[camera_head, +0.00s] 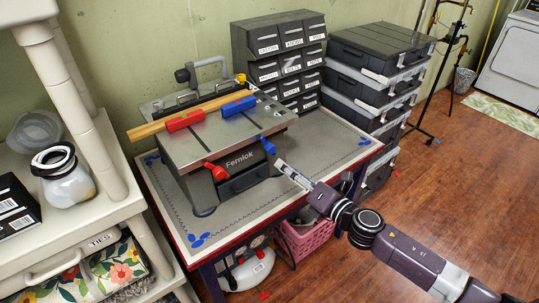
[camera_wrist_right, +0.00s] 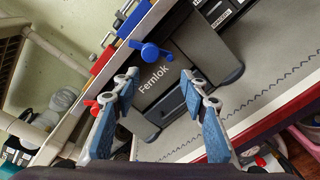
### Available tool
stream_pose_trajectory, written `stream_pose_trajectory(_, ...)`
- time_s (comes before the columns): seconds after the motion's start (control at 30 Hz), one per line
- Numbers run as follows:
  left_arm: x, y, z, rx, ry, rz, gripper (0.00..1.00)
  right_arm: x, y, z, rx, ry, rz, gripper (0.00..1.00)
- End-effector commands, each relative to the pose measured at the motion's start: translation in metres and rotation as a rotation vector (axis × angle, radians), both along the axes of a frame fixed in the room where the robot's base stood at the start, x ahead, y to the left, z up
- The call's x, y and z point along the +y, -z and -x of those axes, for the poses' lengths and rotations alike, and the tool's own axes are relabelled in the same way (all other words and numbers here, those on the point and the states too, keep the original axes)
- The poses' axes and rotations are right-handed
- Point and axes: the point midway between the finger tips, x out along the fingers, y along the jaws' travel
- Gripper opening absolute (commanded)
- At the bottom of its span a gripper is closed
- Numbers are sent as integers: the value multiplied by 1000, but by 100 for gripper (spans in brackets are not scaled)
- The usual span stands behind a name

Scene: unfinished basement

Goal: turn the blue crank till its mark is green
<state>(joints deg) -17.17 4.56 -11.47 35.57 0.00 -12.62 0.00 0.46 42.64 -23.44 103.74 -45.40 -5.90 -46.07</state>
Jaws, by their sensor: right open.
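The blue crank (camera_head: 268,146) sticks out of the front right of the grey Fernlok machine (camera_head: 240,162). In the right wrist view the blue crank (camera_wrist_right: 150,50) shows whole, beyond my fingertips, with its handle pointing toward the upper left. My right gripper (camera_head: 281,166) is open and empty, close to the crank and apart from it; its fingers (camera_wrist_right: 163,88) are spread in the wrist view. A red crank (camera_head: 216,171) sits on the front left. A red block (camera_head: 185,121) and a blue block (camera_head: 238,106) lie on top; I cannot make out the blue one's mark colour. My left gripper is out of view.
A wooden bar (camera_head: 150,130) lies across the machine top. The workbench (camera_head: 330,139) has free mat on the right. Drawer units (camera_head: 280,45) and stacked cases (camera_head: 375,65) stand behind. A white shelf (camera_head: 110,215) is at the left, a pink basket (camera_head: 308,243) below.

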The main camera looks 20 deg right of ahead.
Motion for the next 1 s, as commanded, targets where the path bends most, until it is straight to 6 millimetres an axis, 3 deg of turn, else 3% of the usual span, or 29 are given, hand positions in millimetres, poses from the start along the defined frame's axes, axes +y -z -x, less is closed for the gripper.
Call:
stream_pose_trajectory(0.1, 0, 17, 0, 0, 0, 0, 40, 0, -1, -8, -173, -20, 363, 40)
stream_pose_trajectory(0.3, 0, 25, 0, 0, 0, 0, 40, 2, -11, -13, -347, -28, 717, 40)
stream_pose_trajectory(0.53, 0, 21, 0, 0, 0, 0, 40, 6, -17, -25, -381, -25, 781, 40)
stream_pose_trajectory(1.0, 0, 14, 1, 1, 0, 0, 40, 28, -15, -82, -378, -27, 776, 40)
